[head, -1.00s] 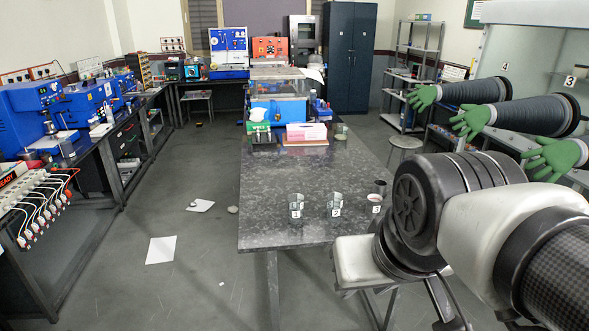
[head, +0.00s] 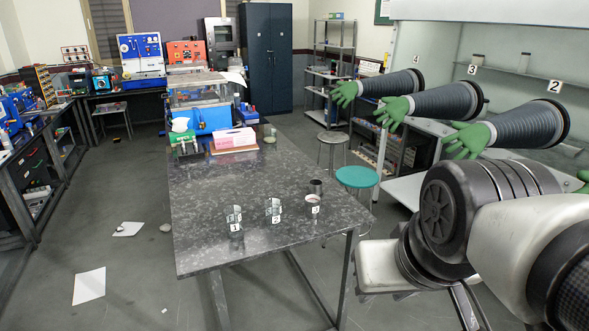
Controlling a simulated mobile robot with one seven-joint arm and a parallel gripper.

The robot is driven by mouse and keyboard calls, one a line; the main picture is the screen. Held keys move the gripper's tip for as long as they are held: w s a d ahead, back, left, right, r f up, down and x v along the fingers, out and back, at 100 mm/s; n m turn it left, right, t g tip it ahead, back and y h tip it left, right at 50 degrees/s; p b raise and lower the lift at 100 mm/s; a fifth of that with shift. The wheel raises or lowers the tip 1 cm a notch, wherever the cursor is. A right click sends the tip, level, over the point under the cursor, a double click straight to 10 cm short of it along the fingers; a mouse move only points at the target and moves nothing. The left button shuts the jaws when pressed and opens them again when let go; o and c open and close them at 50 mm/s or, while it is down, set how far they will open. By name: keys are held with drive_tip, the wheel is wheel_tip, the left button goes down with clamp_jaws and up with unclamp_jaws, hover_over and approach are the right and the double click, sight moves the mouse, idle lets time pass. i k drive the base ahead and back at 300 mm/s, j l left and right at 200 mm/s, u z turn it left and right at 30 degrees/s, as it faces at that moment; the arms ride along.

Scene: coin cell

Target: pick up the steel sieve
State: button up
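I cannot pick out a steel sieve with certainty. A small dark metal cylinder (head: 316,187) stands on the grey speckled table (head: 215,255), toward its right edge; I cannot tell whether it is the sieve. Just in front of it is a small cup labelled 3 (head: 312,204) with something pale pink in it. To the left stand two clear glass beakers, labelled 2 (head: 273,211) and 1 (head: 235,220). My arm fills the lower right of the picture, right of the table.
A teal stool (head: 357,178) and a grey stool (head: 332,138) stand right of the table. A glove box with green gloves (head: 468,140) reaches out at the right. A pink box (head: 234,139) and blue equipment (head: 203,118) occupy the table's far end. The table's middle is clear.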

sight(315, 185)
drive_tip(key=i+l+u, duration=0.3)
drive_tip(key=i+l, duration=0.25)
drive_tip(key=i+l+u, duration=0.15)
drive_tip(key=i+l, duration=0.15)
drive_tip(key=i+l+u, duration=0.15)
drive_tip(key=l, duration=0.2)
drive_tip(key=i+l+u, duration=0.15)
drive_tip(key=i+l, duration=0.15)
drive_tip(key=i+l+u, duration=0.2)
drive_tip(key=l, duration=0.25)
drive_tip(key=i+l+u, duration=0.15)
drive_tip(key=l, duration=0.3)
